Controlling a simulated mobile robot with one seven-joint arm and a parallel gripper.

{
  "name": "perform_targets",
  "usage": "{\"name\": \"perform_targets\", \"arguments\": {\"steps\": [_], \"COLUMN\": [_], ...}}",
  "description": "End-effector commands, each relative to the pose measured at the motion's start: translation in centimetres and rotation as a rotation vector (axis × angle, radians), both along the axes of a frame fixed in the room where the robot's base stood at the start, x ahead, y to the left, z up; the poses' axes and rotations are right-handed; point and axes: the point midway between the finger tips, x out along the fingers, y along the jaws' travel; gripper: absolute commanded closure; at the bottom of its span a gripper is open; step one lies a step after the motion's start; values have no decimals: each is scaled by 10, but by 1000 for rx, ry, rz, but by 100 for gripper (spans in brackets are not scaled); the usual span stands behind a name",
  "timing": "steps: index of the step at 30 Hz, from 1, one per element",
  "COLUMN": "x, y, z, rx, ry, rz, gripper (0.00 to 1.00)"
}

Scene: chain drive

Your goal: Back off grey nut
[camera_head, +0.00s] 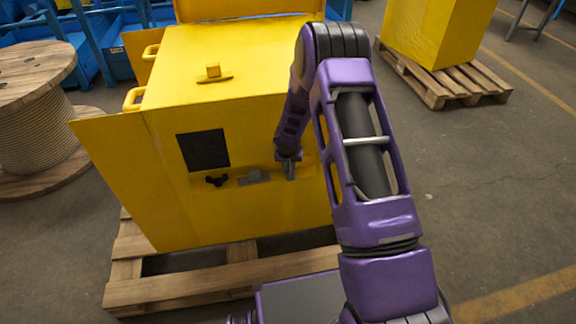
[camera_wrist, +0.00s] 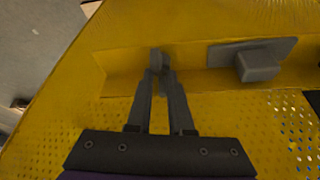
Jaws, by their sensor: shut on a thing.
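My gripper (camera_head: 289,168) reaches the front face of the yellow machine housing (camera_head: 270,215), right of a grey block on a plate (camera_head: 253,177). In the wrist view, its two dark fingers (camera_wrist: 160,72) come close together on a small grey piece (camera_wrist: 156,57) at the yellow ledge, taken to be the grey nut. The fingertips hide most of the nut, so its shape and thread cannot be made out. The grey block on its plate also shows in the wrist view (camera_wrist: 260,66), right of the fingers and apart from them.
A black three-lobed knob (camera_head: 217,181) and a dark square panel (camera_head: 203,150) are left of the block. The housing stands on a wooden pallet (camera_head: 190,285). A cable reel (camera_head: 38,120) stands left; another yellow box (camera_head: 435,35) is back right.

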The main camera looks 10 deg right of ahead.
Motion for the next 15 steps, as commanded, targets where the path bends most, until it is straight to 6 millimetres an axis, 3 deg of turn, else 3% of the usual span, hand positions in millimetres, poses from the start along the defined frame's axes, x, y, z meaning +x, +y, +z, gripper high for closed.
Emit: {"name": "perform_targets", "arguments": {"steps": [15], "x": [-2], "y": [-8], "z": [5], "rx": [8], "ry": [5], "rz": [480], "gripper": [100]}}
